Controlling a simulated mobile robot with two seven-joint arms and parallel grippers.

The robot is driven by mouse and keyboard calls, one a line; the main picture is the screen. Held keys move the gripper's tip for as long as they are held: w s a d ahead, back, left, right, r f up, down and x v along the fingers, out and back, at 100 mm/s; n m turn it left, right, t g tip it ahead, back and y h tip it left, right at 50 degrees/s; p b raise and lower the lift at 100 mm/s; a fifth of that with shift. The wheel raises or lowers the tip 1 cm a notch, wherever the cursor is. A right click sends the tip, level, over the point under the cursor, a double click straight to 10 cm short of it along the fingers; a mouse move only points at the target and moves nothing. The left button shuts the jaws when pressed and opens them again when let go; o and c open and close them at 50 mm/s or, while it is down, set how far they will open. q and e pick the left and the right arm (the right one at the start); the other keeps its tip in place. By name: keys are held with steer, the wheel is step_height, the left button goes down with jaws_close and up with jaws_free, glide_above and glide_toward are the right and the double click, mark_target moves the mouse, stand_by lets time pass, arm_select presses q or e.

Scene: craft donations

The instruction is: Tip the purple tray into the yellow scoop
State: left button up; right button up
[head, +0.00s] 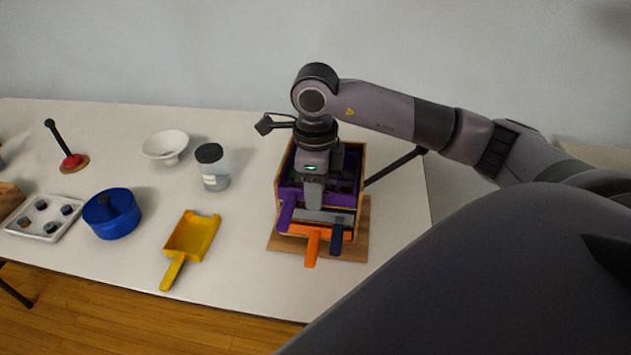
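The purple tray (287,211) is in a wooden box on the right part of the table. Its handle sticks out over the front left of the box, and my arm hides part of its body. The yellow scoop (193,236) lies on the table left of the box, its handle towards the front edge. It looks empty. My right gripper (314,203) points down over the box, right of the purple handle. Its fingers are seen edge-on, so I cannot tell whether they are open or touch anything. My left gripper is not in view.
The wooden box (361,177) also holds pieces with orange (312,248) and dark blue (337,239) handles. It stands on a wooden board (361,228). A lidded jar (213,170), white bowl (165,146), blue pot (112,222) and white tray (45,236) stand further left.

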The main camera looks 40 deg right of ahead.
steer(key=shift+c, duration=0.3)
jaws_close()
steer(key=shift+r, duration=0.25)
steer(key=s+a+p, duration=0.1)
steer(key=s+a, duration=1)
steer(key=a, duration=0.2)
stand_by(1.7)
